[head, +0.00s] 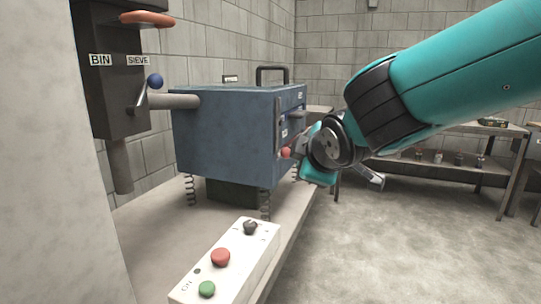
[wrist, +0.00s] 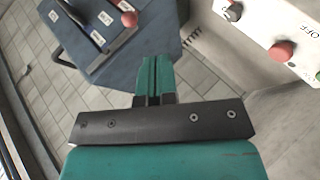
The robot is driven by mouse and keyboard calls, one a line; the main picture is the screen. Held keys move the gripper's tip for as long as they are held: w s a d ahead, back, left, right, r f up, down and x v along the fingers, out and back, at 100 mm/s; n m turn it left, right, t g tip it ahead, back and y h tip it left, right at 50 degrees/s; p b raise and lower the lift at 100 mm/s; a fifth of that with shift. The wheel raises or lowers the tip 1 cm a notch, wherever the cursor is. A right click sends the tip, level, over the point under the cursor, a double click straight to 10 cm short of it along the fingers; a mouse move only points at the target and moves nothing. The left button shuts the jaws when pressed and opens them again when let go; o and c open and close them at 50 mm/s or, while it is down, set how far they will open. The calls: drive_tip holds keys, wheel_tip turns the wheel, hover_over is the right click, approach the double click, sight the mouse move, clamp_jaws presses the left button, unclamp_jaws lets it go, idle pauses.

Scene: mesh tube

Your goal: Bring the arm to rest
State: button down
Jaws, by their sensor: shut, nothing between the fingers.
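My arm (head: 450,75) reaches in from the upper right in the head view. My gripper (wrist: 152,62) is shut and empty in the wrist view, its teal fingers together. The gripper is by the front of the blue box machine (head: 225,135), near a red knob (head: 286,152). In the wrist view the blue box (wrist: 130,62) and its red knob (wrist: 129,19) lie beyond the fingertips. I cannot tell whether the fingers touch the box.
The box stands on springs on a bench (head: 150,215). A white control panel (head: 228,262) with red and green buttons lies in front. A dark housing (head: 110,75) with BIN and SIEVE labels and a blue-knobbed lever (head: 146,93) is at left. A table (head: 450,170) stands behind; floor at right is clear.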

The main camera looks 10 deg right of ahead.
drive_tip(key=s+f+m+g+y, duration=0.1)
drive_tip(key=s+f+m+g, duration=0.2)
drive_tip(key=s, duration=0.6)
drive_tip(key=s+f+m+g+y, duration=0.1)
drive_tip(key=s+f+g, duration=0.1)
drive_tip(key=s+g, duration=0.5)
drive_tip(key=s+f+m+g+y, duration=0.1)
drive_tip(key=s+f+m+y, duration=0.15)
drive_tip(key=s, duration=0.75)
wheel_tip(320, 180, up, 16)
drive_tip(key=p, duration=1.6)
drive_tip(key=shift+s+a+g+h+p, duration=0.3)
drive_tip(key=shift+s+a+h+p, duration=0.05)
drive_tip(key=shift+s+a+h, duration=0.1)
